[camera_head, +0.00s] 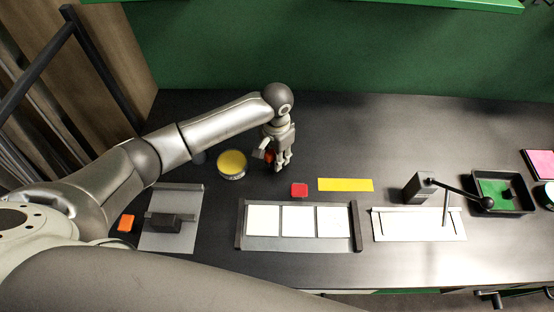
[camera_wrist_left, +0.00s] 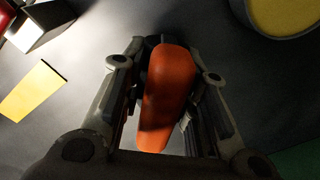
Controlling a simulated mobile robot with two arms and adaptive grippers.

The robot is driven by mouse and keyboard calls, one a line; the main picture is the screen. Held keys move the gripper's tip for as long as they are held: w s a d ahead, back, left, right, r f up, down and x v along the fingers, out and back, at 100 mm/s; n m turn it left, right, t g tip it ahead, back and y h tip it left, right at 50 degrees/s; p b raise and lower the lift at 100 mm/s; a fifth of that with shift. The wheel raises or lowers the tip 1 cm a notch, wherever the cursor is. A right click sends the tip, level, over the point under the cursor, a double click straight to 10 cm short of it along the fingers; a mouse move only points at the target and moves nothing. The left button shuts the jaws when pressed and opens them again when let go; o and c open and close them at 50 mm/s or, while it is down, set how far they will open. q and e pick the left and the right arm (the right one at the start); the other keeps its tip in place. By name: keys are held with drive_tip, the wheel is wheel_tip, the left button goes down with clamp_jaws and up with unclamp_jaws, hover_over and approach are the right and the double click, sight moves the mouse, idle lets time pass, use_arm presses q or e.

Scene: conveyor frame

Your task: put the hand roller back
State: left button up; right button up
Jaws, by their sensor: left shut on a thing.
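The hand roller shows as an orange handle (camera_wrist_left: 167,95) with dark parts at its far end in the left wrist view. My left gripper (camera_wrist_left: 168,62) is shut around it, one finger on each side. In the head view the left gripper (camera_head: 281,165) points down over the back middle of the dark table, just right of the yellow-topped round tin. I cannot tell whether the roller touches the table. My right gripper is not in view.
The yellow-topped tin (camera_head: 232,164) stands close left of the gripper. A rack of white tiles (camera_head: 358,226), a grey plate (camera_head: 188,232) and a black tray with green inside (camera_head: 526,207) stand further off.

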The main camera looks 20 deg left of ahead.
use_arm(q)
drive_tip(key=shift+s+d+f, duration=0.1)
drive_tip(key=shift+d+f, duration=0.05)
drive_tip(key=shift+f, duration=1.1)
drive_tip(key=o, duration=1)
wheel_tip(320, 180, up, 12)
drive_tip(key=shift+r+b, duration=0.15)
drive_tip(key=shift+b, duration=0.3)
